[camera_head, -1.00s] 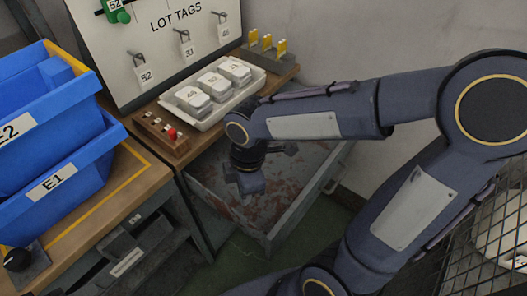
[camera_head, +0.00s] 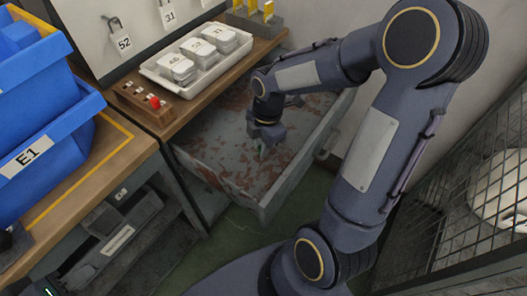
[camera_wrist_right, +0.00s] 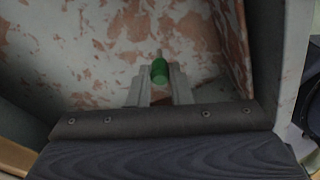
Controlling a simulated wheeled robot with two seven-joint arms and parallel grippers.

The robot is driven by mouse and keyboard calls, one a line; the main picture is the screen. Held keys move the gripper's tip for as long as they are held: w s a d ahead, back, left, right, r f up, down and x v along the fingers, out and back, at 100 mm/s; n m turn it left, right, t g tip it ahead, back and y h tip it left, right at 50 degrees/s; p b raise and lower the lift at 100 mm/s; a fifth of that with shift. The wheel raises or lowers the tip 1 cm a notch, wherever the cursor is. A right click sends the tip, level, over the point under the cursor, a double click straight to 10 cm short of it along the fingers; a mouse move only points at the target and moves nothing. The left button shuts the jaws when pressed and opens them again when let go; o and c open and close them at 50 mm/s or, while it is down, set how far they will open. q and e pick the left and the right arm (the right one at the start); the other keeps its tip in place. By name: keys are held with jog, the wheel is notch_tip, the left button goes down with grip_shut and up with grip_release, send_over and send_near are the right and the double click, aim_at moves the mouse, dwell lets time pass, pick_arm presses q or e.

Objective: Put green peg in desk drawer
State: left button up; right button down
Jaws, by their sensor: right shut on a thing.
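The green peg (camera_wrist_right: 159,71) is between the fingertips of my right gripper (camera_wrist_right: 158,88) in the right wrist view. The gripper is shut on it. In the head view my right gripper (camera_head: 265,140) points down inside the open desk drawer (camera_head: 240,205), and only a small bit of green shows below it. The drawer is grey with worn, rusty patches, and its floor also fills the right wrist view (camera_wrist_right: 90,60). I cannot tell whether the peg touches the drawer floor. My left gripper is not in view.
A wooden desk top holds a white tray (camera_head: 150,73) of tagged blocks, a small rack with a red peg (camera_head: 154,102) and a holder with yellow pieces (camera_head: 268,10). Blue bins (camera_head: 50,150) stand at the left. A wire cage (camera_head: 470,190) is at the right.

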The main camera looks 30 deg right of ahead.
jog(key=shift+w+d+f, duration=0.1)
jog(key=shift+d+f, duration=0.05)
jog(key=shift+f, duration=0.15)
jog(key=shift+w+d+f+b, duration=0.15)
jog(key=shift+f+b, duration=0.3)
jog(key=shift+f, duration=1.3)
jog(key=shift+f, duration=0.1)
jog(key=c, duration=1.8)
grip_release()
jog(key=shift+f, duration=0.1)
jog(key=o, duration=0.5)
jog(key=shift+r, duration=0.35)
jog(key=r+p, duration=0.1)
jog(key=r, duration=0.3)
jog(key=d+r+p, duration=0.1)
jog(key=r, duration=0.6)
jog(key=shift+d+r+p, duration=0.25)
jog(key=shift+r+p, duration=0.1)
jog(key=shift+p, duration=0.05)
